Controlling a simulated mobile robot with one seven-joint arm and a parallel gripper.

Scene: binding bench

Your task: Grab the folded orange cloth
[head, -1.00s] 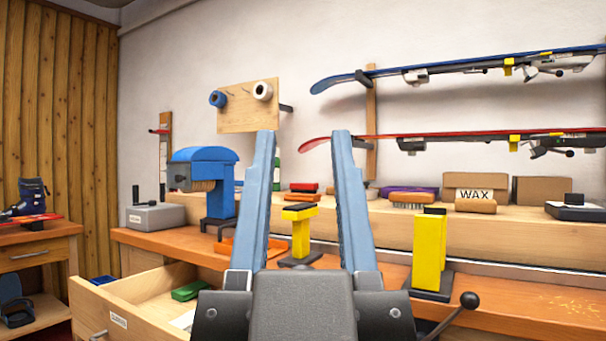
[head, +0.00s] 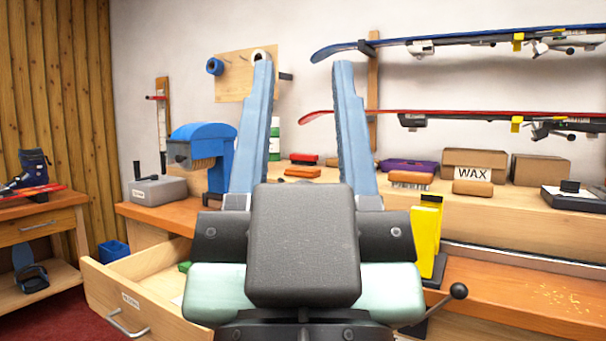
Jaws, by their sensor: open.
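My gripper (head: 303,72) is open and empty in the head view, its two blue fingers pointing up and away in the picture. A small flat orange item (head: 303,172) lies on the raised wooden shelf, seen between the fingers. I cannot tell whether it is the folded orange cloth or a block. The gripper is apart from it, nearer to the camera. The bench top straight behind my gripper's body is hidden.
A red item (head: 304,158), an orange-topped brush (head: 410,178) and a WAX box (head: 473,176) stand on the shelf. A yellow clamp (head: 427,236) stands right of my gripper. A blue machine (head: 205,150) is left. An open drawer (head: 130,295) juts out at lower left.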

